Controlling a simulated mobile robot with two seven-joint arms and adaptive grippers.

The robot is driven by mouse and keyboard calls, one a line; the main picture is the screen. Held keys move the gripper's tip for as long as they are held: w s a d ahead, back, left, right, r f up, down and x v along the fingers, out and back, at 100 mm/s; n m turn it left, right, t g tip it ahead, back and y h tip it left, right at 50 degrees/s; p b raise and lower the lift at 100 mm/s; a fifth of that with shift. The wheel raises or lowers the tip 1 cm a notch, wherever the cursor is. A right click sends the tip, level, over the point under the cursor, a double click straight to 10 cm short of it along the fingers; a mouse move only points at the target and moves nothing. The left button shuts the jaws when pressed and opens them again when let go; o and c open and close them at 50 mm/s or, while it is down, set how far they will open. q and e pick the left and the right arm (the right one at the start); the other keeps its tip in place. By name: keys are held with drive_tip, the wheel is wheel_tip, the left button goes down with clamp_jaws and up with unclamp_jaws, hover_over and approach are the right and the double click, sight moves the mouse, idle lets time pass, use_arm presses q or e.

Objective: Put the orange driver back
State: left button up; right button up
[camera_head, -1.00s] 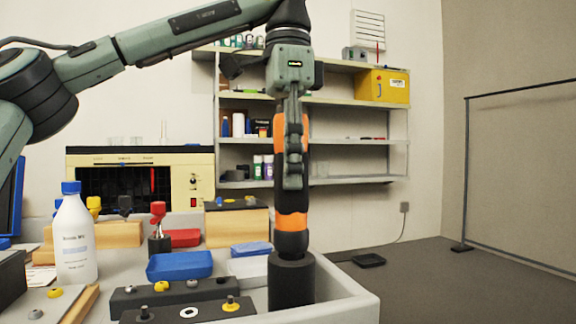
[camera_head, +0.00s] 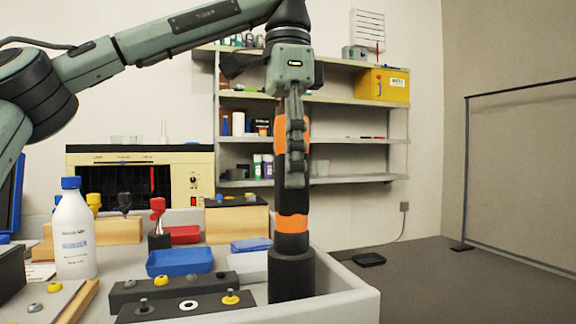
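The orange driver (camera_head: 291,224) is a black and orange upright tool. Its lower end is at a black cylindrical holder (camera_head: 291,277) at the right side of the grey workbench tray; the lower tip is hidden in or behind the holder's rim. My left gripper (camera_head: 296,180) points down along the driver's upper part, its fingers around the orange and black body. The fingers look closed on it, seen edge-on. My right gripper does not show.
A white bottle with blue cap (camera_head: 75,232) stands at left. A blue tray (camera_head: 179,262) and dark blocks with knobs (camera_head: 174,288) lie left of the holder. The tray's raised rim (camera_head: 345,293) is at right. Shelves (camera_head: 350,140) stand behind.

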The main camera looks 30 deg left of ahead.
use_arm(q)
drive_tip(key=shift+r, duration=3.8)
